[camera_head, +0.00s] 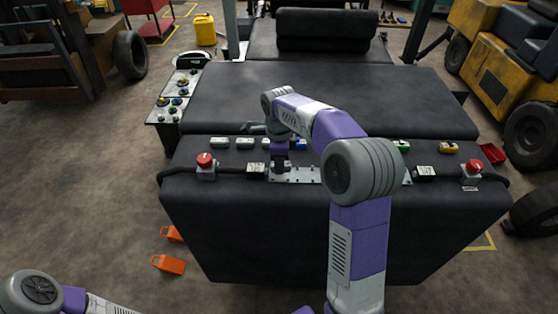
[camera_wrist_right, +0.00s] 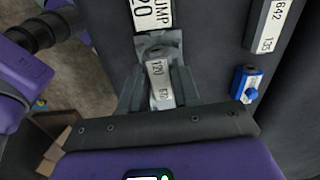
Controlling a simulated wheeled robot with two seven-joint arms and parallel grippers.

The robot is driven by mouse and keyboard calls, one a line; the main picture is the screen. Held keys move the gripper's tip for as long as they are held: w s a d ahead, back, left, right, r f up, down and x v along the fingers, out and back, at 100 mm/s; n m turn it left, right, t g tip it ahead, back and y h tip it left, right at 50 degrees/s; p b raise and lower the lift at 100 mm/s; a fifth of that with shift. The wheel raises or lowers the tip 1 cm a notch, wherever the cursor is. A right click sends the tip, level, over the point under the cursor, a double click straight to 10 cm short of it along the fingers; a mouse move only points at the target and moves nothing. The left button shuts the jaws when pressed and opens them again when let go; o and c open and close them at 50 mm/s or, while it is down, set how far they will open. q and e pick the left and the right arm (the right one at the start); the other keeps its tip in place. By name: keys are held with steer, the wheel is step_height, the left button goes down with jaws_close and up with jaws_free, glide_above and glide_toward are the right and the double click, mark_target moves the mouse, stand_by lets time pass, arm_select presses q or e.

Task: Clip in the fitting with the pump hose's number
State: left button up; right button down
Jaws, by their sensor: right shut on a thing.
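My right gripper (camera_head: 281,166) is over the near part of the black padded body. It also shows in the right wrist view (camera_wrist_right: 160,88), its fingers shut on a small pale grey fitting (camera_wrist_right: 160,82) whose label reads 120, with other text too small to read. Just beyond the fitting in that view is a white label reading PUMP 120 (camera_wrist_right: 153,14) on a dark block; whether they touch I cannot tell. The fitting is hidden by my arm in the head view. My left gripper is out of view; only part of my left arm shows at the lower left.
A blue fitting (camera_wrist_right: 246,84) and a dark block labelled 135 (camera_wrist_right: 271,24) lie to the right. Pale fittings (camera_head: 217,143), a green one (camera_head: 402,145) and a yellow one (camera_head: 449,147) line the ledge. Red buttons (camera_head: 205,160) (camera_head: 472,167) stand at both sides of the metal plate (camera_head: 310,175).

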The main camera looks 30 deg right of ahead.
steer(key=shift+f+b, duration=0.55)
steer(key=shift+f, duration=0.45)
stand_by(0.5)
steer(key=c, duration=1.1)
jaws_free()
steer(key=shift+s, duration=0.1)
steer(key=o, duration=0.4)
steer(key=shift+s+a, duration=0.1)
steer(key=shift+c, duration=0.2)
steer(key=shift+r, duration=0.15)
steer(key=shift+r, duration=0.35)
step_height(320, 180, up, 7)
steer(key=shift+f+p, duration=0.1)
steer(key=shift+p, duration=0.35)
steer(key=shift+s, duration=0.1)
